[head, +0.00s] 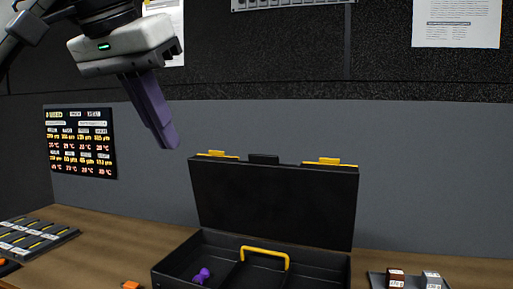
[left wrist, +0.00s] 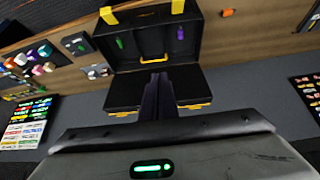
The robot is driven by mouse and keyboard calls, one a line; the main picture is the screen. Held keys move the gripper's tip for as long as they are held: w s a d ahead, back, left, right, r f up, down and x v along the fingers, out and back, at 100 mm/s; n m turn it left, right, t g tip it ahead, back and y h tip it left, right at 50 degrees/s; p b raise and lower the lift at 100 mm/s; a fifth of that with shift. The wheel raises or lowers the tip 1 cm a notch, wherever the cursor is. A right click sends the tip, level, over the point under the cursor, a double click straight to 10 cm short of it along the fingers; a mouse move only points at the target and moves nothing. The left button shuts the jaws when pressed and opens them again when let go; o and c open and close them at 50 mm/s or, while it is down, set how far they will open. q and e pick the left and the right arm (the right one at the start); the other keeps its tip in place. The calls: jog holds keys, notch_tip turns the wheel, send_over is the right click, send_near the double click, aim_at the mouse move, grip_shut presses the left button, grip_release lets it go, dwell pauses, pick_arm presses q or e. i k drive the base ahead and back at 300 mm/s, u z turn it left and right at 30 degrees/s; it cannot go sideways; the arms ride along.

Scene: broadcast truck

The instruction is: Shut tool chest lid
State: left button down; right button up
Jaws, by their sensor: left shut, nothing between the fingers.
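The black tool chest (head: 160,272) stands on the wooden counter in the head view with its lid (head: 275,200) raised, leaning a little back. Yellow latches sit on the lid's top edge. A yellow handle (head: 265,252) and a purple item (head: 202,275) show inside the chest. My left gripper (head: 168,146) is shut and empty, up and to the left of the lid in the head view. In the left wrist view the lid (left wrist: 189,84) shows on both sides of my left fingers (left wrist: 158,82), with the open chest (left wrist: 188,18) beyond. My right gripper is not in view.
A rack of flat items (head: 30,240) lies at the counter's left. A tray with small blocks (head: 408,280) is right of the chest. A small orange item (head: 131,285) lies at the front. A dark display board (head: 80,143) hangs on the wall.

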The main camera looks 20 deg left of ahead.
aim_at(309, 204)
jog(key=z, duration=0.1)
jog(key=i, duration=1.05)
jog(key=u, duration=0.1)
